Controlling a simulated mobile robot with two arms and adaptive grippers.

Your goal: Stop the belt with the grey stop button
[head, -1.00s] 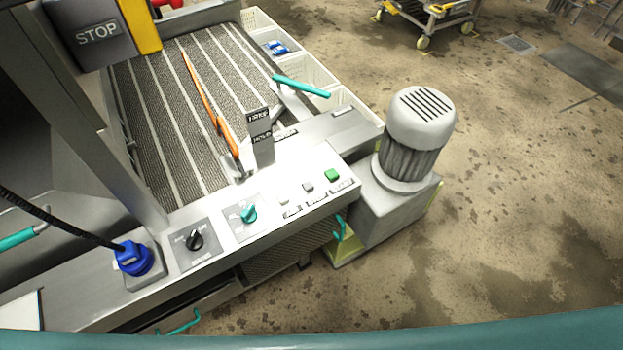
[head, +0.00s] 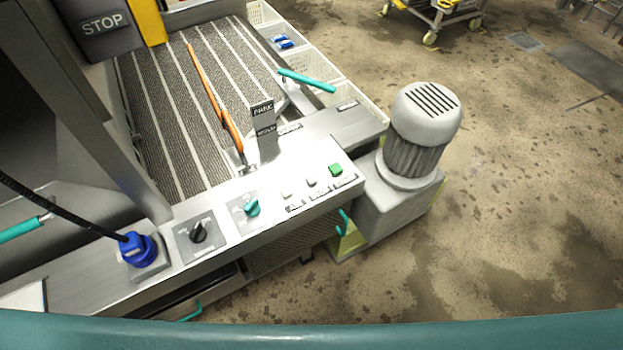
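The grey button (head: 311,182) sits on the sloping metal control panel (head: 300,215) at the near end of the belt. It is the middle one of three small square buttons in a row, between a whitish button (head: 286,194) and a green button (head: 336,170). Small labels lie in front of the buttons, too small to read. The belt (head: 190,110) is dark and ribbed with pale lengthwise strips. Neither of my grippers shows in the head view.
Left of the buttons are a teal knob (head: 251,208), a black knob (head: 198,233) and a blue plug (head: 138,250) with a cable. An orange-handled lever (head: 212,98) stands over the belt. A grey motor (head: 418,130) stands right of the panel. Floor farther right is clear.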

